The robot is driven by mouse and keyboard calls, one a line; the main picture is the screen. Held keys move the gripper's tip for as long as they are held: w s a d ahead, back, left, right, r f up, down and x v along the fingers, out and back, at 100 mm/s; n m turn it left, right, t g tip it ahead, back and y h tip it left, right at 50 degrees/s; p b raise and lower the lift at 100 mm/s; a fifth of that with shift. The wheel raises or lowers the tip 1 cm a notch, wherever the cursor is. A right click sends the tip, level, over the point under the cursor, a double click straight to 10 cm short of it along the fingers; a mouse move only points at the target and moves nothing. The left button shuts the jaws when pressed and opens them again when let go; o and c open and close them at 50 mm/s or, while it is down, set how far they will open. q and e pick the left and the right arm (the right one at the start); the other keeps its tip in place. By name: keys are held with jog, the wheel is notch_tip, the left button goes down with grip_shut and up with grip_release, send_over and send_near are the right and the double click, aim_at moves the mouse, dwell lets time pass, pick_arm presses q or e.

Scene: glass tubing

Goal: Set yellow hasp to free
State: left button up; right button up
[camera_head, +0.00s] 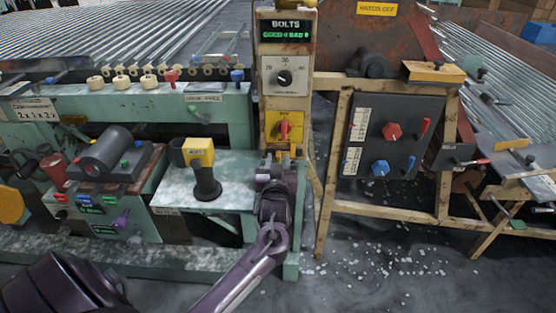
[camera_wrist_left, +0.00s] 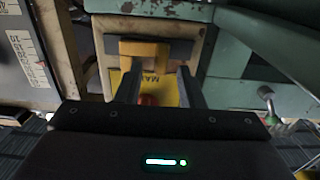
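The yellow hasp (camera_wrist_left: 145,50) sits on a dark grey plate (camera_wrist_left: 182,47) on the cream post in the left wrist view. In the head view only a small yellow part of it (camera_head: 284,154) shows, low on the post under the red switch, mostly hidden by my gripper. My left gripper (camera_wrist_left: 158,72) is open, with its fingers apart and pointing at the hasp. The left fingertip overlaps the hasp's lower edge in the picture; I cannot tell whether they touch. In the head view the left gripper (camera_head: 272,170) is in front of the post's lower part. My right gripper is not in view.
A yellow plate with a red switch (camera_head: 285,127) is above the hasp on the post, under a dial (camera_head: 285,77). A green bench with a yellow-topped tool (camera_head: 203,160) stands left. A dark panel with red and blue knobs (camera_head: 388,145) stands right.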

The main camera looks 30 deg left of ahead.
pick_arm(q)
jog(key=shift+w+a, duration=0.4)
jog(key=shift+w, duration=0.2)
grip_shut()
